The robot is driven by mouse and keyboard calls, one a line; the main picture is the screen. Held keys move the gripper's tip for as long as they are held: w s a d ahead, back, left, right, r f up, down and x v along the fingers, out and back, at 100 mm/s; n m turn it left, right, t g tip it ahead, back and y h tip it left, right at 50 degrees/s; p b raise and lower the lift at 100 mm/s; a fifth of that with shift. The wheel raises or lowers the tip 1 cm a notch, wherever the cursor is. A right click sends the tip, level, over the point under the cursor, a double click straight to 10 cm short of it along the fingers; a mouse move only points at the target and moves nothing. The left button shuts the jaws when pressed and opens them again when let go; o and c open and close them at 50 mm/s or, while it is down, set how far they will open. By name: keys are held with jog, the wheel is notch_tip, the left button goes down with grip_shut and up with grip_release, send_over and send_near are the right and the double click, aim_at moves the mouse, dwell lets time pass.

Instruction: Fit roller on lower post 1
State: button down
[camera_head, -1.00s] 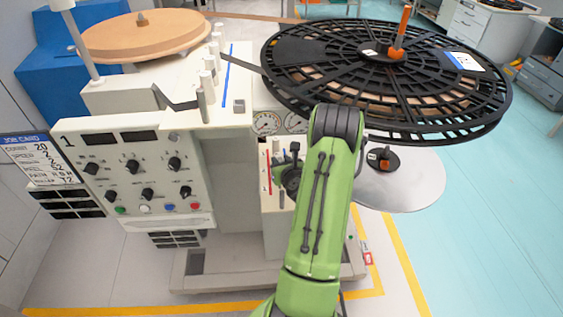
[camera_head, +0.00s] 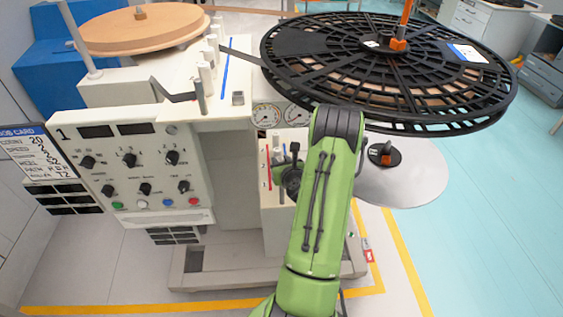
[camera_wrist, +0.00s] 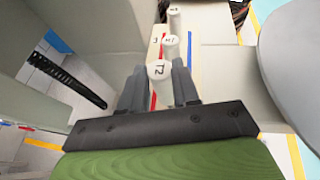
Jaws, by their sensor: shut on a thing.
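My gripper (camera_wrist: 160,88) is shut on a white roller (camera_wrist: 157,70) marked T2, with a dark finger on each side, in the wrist view. The roller is over a pale lower panel with a red line. What lies directly beneath it is hidden, so I cannot tell whether it is on a post. Two other white rollers, one lettered (camera_wrist: 170,46) and one farther off (camera_wrist: 174,16), stand beyond it. In the head view the lower panel (camera_head: 270,214) is partly behind my arm, and a short grey post (camera_head: 281,192) shows on it below my dark gripper (camera_head: 289,177).
A large black slotted reel (camera_head: 450,100) overhangs the lower panel at the right, with a grey disc (camera_head: 420,175) below it. The control cabinet (camera_head: 130,165) stands at the left. A job card (camera_head: 45,160) hangs at its left edge. Open floor lies at the right.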

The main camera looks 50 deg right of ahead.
jog(key=shift+f+b, duration=1.4)
jog(key=shift+f, duration=0.45)
jog(key=c, duration=0.8)
grip_release()
jog(key=shift+o, duration=0.2)
